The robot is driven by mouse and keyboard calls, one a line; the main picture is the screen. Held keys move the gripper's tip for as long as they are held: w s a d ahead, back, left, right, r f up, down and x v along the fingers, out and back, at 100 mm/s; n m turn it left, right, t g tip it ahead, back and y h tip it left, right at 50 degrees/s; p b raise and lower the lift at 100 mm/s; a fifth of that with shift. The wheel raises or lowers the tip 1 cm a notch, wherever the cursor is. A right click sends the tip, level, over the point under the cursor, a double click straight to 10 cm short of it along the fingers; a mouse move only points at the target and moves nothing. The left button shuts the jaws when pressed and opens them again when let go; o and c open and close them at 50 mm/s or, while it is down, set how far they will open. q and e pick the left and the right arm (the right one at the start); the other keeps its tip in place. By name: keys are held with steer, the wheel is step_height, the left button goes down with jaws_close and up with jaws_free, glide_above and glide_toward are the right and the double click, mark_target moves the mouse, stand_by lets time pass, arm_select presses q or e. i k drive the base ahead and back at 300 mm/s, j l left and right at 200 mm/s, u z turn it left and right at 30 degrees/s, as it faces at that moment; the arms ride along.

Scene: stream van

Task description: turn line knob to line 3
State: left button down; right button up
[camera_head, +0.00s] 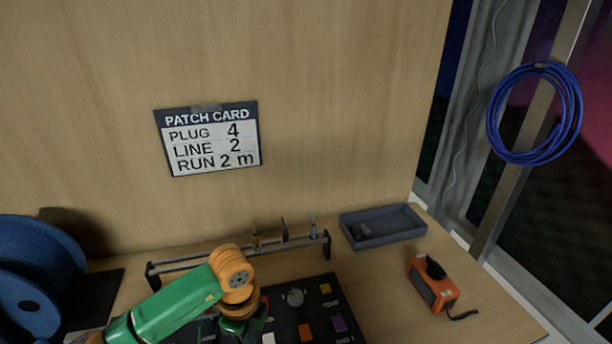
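A round grey knob (296,297) sits on a black panel (318,292) at the bottom of the view. Its pointer direction is too small to read. My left arm, green with orange joints, comes in from the lower left. My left gripper (243,327) is low over the left part of the panel, left of the knob and apart from it. Its fingers are mostly hidden by the wrist and the lower picture edge. My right gripper is not in view. The patch card (211,139) on the wall reads plug 4, line 2, run 2 m.
A rail with several small tools (283,238) stands behind the panel. A grey tray (383,226) and an orange device (432,285) are to the right. A blue cable spool (38,275) stands at left. A blue cable coil (497,112) hangs at upper right.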

mark_target(296, 297)
steer(key=k, duration=1.05)
